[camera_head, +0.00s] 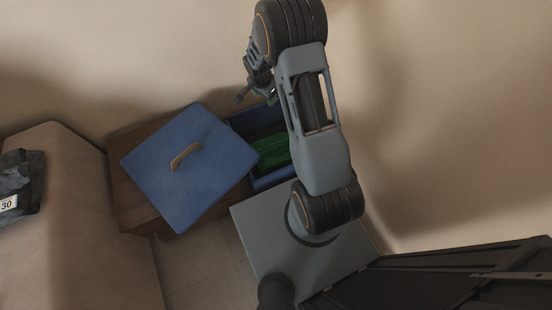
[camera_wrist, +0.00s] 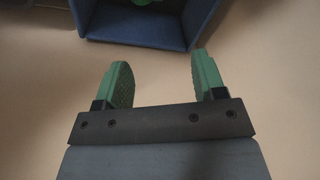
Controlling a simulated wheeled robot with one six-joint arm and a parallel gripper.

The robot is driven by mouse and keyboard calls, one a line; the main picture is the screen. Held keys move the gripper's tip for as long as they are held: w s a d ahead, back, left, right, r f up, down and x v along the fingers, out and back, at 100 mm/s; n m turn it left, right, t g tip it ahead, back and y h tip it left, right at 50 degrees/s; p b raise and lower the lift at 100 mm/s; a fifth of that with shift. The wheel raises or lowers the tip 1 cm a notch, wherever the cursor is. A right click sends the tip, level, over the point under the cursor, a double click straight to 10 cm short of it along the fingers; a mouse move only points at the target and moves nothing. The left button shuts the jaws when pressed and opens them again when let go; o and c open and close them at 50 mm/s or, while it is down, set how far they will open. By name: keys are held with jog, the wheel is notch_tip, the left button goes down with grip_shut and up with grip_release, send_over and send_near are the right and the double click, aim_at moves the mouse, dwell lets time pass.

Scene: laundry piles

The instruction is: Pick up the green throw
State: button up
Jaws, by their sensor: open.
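The green throw (camera_head: 271,151) lies inside an open blue box (camera_head: 268,183) in the head view, partly hidden by my arm and the box walls. In the wrist view only a small green bit of the throw (camera_wrist: 143,2) shows at the top edge, inside the blue box (camera_wrist: 135,41). My gripper (camera_head: 257,91) is beyond the box, near the wall, in the head view. In the wrist view my gripper (camera_wrist: 160,80) is open and empty, its two green fingers apart, with the box's near wall beyond the fingertips.
A blue lid (camera_head: 190,192) with a tan handle (camera_head: 185,156) lies on a wooden piece of furniture (camera_head: 137,205) left of the box. A beige sofa (camera_head: 75,240) stands at the left with dark folded cloth (camera_head: 22,185) on it. The wall is close behind the box.

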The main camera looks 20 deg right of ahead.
aim_at(276, 146)
jog(key=d+f+m+b, duration=0.1)
jog(key=f+b, duration=0.2)
jog(key=f, duration=0.8)
jog(key=d+f+m+b, duration=0.1)
jog(key=f+m+b, duration=0.1)
jog(key=f, duration=1)
jog(key=s+d+f+m+g+b, duration=0.1)
jog(key=f+b, duration=0.3)
jog(key=f, duration=0.8)
jog(key=shift+m+b, duration=0.3)
jog(key=shift+m, duration=0.1)
jog(key=shift+d+f+b, duration=0.25)
jog(key=shift+f+b, duration=0.55)
jog(key=shift+f, duration=0.7)
jog(key=shift+d+f+b, duration=0.2)
jog(key=shift+f+b, duration=0.55)
jog(key=shift+f, duration=0.7)
jog(key=shift+r, duration=0.1)
grip_shut()
